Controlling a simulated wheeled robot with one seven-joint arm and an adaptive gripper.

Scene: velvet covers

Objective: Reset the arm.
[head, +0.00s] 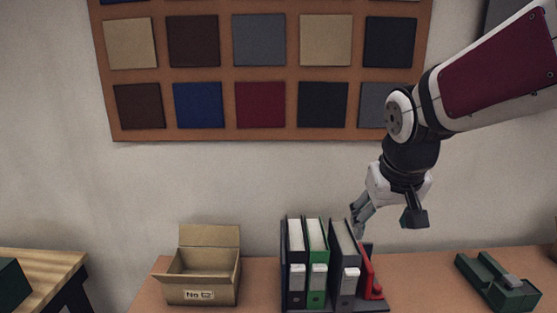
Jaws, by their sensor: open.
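My arm reaches in from the upper right in the head view, and my gripper (387,222) hangs from it, pointing down. The gripper is open, with its two fingers spread apart and nothing seen between them. It appears above and slightly right of a row of binders on the table. The row holds a black binder (296,285), a green binder (317,280) and a dark grey binder (345,285). The grey one leans a little to the left. The left finger overlaps the area by the grey binder's top in the picture; whether they touch I cannot tell.
A red piece (373,280) stands right of the binders. An open cardboard box (200,290) sits left of them on the brown table (425,270). A green device (497,282) lies at right. A wooden table (40,265) is far left. A swatch board (260,62) hangs behind.

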